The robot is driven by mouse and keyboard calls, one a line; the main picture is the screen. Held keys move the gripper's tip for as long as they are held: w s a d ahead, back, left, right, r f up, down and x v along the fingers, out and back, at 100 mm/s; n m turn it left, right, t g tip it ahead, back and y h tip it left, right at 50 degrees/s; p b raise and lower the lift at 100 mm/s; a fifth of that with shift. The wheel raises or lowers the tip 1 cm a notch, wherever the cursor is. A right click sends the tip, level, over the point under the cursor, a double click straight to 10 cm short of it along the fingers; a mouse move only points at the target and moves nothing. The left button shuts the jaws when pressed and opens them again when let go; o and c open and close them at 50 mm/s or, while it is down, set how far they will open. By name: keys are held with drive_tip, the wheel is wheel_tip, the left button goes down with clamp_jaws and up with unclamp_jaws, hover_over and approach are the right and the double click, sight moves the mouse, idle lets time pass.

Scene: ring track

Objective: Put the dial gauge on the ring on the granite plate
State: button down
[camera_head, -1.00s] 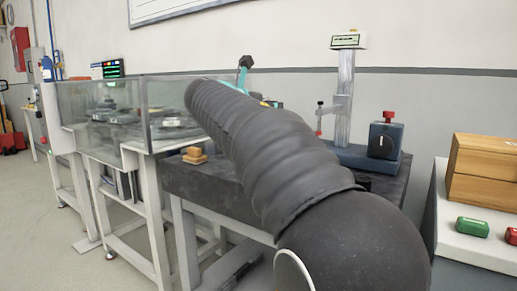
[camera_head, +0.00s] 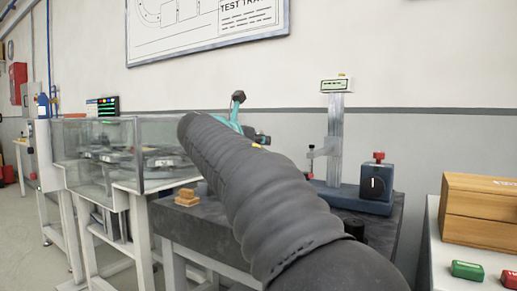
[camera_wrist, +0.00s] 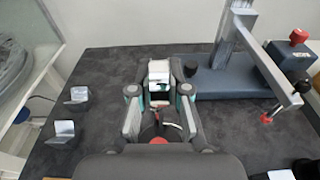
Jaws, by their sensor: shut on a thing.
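My gripper (camera_wrist: 160,92) is over the dark granite plate (camera_wrist: 105,58), its two teal-and-grey fingers shut on a pale, blocky thing (camera_wrist: 158,70), which I take to be the dial gauge. Its dial face cannot be made out. A red and black part shows between the finger bases in the wrist view. In the head view my arm hides much of the granite plate (camera_head: 205,238), and only teal and dark parts of my gripper (camera_head: 250,132) show behind it. I cannot pick out the ring with certainty.
Right of my gripper stands a height stand (camera_head: 334,150) with a red-tipped arm, beside a dark box with a red knob (camera_head: 377,190). Small blocks (camera_wrist: 75,97) lie on the plate's left. A glass-walled case (camera_head: 100,150) stands left; a wooden box (camera_head: 480,210) is far right.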

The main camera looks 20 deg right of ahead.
drive_tip(key=shift+r, duration=0.95)
drive_tip(key=s+d+r+p, duration=0.1)
drive_tip(key=s+d+r, duration=0.3)
drive_tip(key=s+r, duration=0.3)
drive_tip(key=s, duration=0.4)
drive_tip(key=shift+w+f, duration=0.1)
drive_tip(key=w+a+f, duration=0.1)
drive_tip(key=w+f, duration=0.1)
drive_tip(key=w, duration=0.1)
drive_tip(key=w+a+f, duration=0.1)
drive_tip(key=w+f, duration=0.1)
drive_tip(key=w, duration=0.2)
drive_tip(key=w+a+f, duration=0.2)
drive_tip(key=w+f, duration=0.1)
drive_tip(key=shift+w+b, duration=0.35)
drive_tip(key=shift+f, duration=1.85)
drive_tip(key=shift+f, duration=0.1)
drive_tip(key=c, duration=1.1)
unclamp_jaws()
drive_tip(key=shift+c, duration=0.2)
drive_tip(key=shift+f+b, duration=0.25)
drive_tip(key=shift+b, duration=0.55)
